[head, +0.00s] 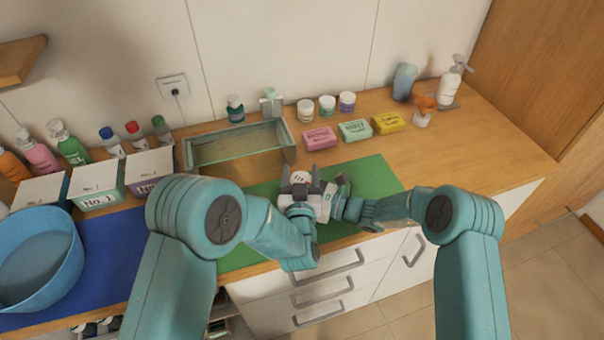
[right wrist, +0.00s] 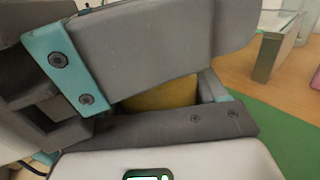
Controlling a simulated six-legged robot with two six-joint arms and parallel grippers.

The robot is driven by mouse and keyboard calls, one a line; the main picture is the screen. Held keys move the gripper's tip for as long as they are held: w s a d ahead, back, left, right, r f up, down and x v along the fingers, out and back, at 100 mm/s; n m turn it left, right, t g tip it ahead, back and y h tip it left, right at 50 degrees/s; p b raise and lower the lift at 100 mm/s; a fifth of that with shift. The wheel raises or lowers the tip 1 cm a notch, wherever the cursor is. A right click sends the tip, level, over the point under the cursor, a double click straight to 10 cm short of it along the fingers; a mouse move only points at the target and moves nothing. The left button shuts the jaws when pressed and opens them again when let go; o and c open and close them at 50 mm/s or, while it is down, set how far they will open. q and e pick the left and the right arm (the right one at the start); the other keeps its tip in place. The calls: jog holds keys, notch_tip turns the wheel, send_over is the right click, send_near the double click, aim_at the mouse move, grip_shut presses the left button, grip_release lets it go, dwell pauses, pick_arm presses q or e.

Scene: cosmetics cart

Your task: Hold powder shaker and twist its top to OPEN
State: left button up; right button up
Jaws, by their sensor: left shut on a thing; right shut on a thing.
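The powder shaker (head: 299,177) shows in the head view as a small white round top with reddish marks, between my two grippers over the green mat (head: 385,176). My left gripper (head: 300,188) is shut on the shaker from the near side. My right gripper (head: 330,190) comes in from the right and is also shut on it. The fingers hide most of the shaker's body. In the right wrist view grey gripper parts fill much of the picture, with a yellowish surface (right wrist: 162,95) between them. I cannot tell how the top sits on the body.
A glass-sided tray (head: 290,142) stands behind my grippers. A blue basin (head: 40,255), labelled boxes and several bottles fill the left. The counter at right is clear.

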pick_arm(q)
jog(key=shift+a+n+y, duration=0.15)
jog(key=shift+n+y, duration=0.45)
jog(key=shift+y, duration=0.4)
jog(key=o, duration=1)
jog(key=shift+s, duration=0.1)
jog(key=s, duration=0.7)
jog(key=shift+d, duration=0.3)
jog(key=shift+s, duration=0.15)
